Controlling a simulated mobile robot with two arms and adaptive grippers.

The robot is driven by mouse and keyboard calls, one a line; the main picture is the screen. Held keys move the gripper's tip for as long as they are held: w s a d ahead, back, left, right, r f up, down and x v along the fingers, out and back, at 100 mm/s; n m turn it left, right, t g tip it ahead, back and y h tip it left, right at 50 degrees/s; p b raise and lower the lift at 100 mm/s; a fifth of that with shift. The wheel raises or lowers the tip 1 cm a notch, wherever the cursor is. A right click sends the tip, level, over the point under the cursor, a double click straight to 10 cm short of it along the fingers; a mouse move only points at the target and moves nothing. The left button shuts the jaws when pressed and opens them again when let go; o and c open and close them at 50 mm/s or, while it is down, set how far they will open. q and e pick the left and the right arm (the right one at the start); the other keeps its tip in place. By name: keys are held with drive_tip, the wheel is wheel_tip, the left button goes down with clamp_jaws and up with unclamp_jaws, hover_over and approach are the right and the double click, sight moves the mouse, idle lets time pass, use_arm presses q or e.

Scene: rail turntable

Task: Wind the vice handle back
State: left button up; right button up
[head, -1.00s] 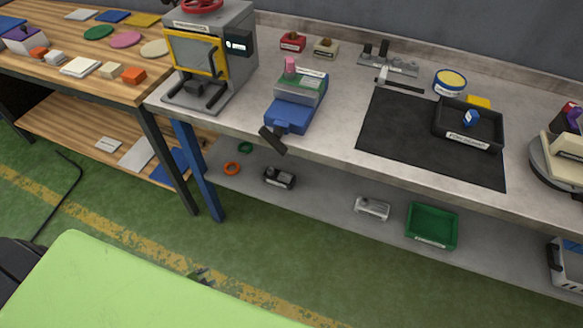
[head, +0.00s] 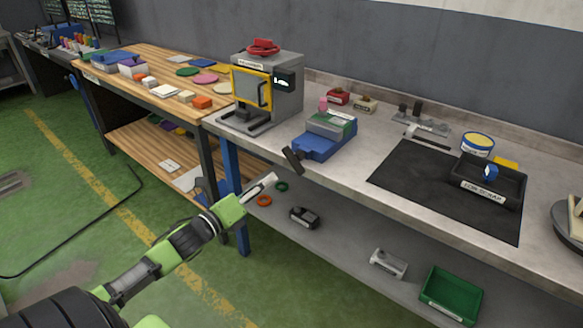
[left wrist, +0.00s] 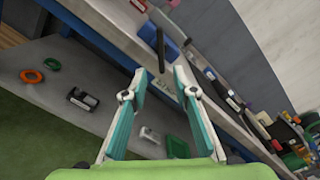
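The vice (head: 318,148), blue with a green block in it, sits at the front edge of the grey workbench. Its dark handle (head: 292,160) sticks out past the edge, tilted. In the left wrist view the handle (left wrist: 161,45) is a dark bar just beyond my fingertips, with part of the blue vice (left wrist: 168,52) behind it. My left gripper (head: 268,182) is below and left of the handle, apart from it. In the left wrist view my left gripper (left wrist: 162,74) has its fingers spread, with nothing between them. My right gripper is not in view.
A grey press machine (head: 268,92) stands left of the vice. A black mat (head: 410,185) with a black tray lies to the right. The lower shelf holds rings, a dark device (head: 304,217) and a green bin (head: 451,295). The floor in front is open.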

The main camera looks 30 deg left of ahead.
sight(291, 164)
use_arm(q)
drive_tip(key=w, duration=0.7)
drive_tip(key=w+d, duration=0.1)
drive_tip(key=w, duration=0.3)
drive_tip(key=shift+w, duration=0.1)
drive_tip(key=shift+w+d, duration=0.1)
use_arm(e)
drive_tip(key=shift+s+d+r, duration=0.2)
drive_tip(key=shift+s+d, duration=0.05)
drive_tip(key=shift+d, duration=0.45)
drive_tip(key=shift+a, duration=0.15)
use_arm(q)
clamp_jaws()
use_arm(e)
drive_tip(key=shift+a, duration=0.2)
